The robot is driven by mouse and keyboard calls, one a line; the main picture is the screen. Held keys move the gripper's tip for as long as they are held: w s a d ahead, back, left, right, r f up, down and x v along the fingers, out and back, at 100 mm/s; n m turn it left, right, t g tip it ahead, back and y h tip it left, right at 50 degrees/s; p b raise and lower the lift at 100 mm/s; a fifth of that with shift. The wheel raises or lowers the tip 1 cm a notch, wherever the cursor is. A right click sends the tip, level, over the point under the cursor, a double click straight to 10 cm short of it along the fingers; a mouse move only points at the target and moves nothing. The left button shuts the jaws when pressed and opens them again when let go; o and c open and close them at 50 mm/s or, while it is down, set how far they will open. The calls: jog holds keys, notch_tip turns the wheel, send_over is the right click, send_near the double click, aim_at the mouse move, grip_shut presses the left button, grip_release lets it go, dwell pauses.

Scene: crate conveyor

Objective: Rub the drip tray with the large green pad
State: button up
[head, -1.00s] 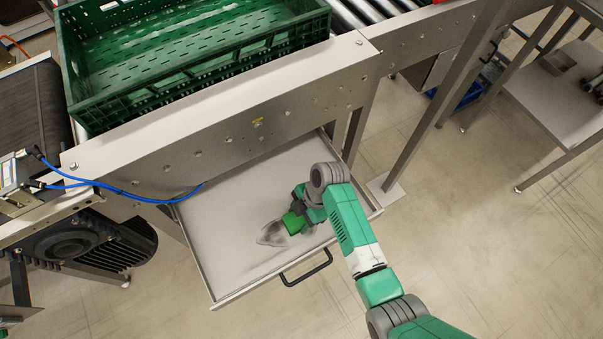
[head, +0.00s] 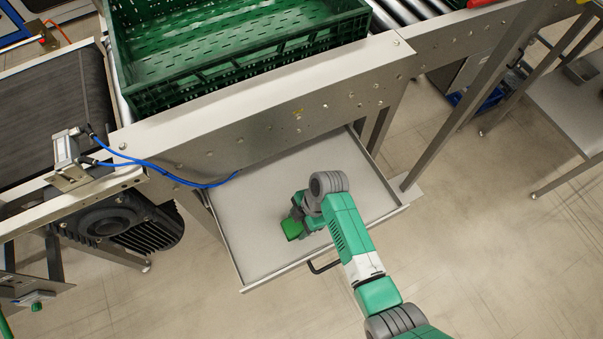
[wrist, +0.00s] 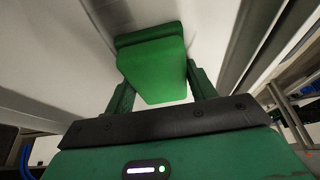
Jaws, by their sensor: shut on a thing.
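The drip tray (head: 262,192) is a shallow, pale grey pan under the conveyor frame, pulled out with its black handle (head: 325,267) at the front edge. The large green pad (head: 292,229) is over the middle of the tray floor, and looks low against it; exact contact cannot be told. My gripper (head: 301,217) is shut on the pad. In the wrist view the pad (wrist: 155,72) sits between both fingers, with the pale tray surface (wrist: 212,35) around it. The visible tray floor looks clean; the part under my arm is hidden.
A green crate (head: 240,75) stands on the conveyor above the tray. A blue hose (head: 180,180) hangs at the tray's left back corner. A black motor (head: 115,222) is at left, and a metal leg (head: 465,105) at right. Open floor lies in front.

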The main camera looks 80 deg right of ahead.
jog(key=shift+w+a+r+p, duration=0.25)
jog(key=shift+r+p, duration=0.15)
jog(key=shift+r, duration=0.05)
jog(key=shift+w+a+r+p, duration=0.25)
jog(key=shift+r+p, duration=0.1)
jog(key=shift+r, duration=0.1)
jog(key=shift+p+v, duration=0.75)
jog(key=shift+v, duration=0.3)
jog(key=shift+r+p, duration=2.15)
jog(key=shift+r, duration=0.05)
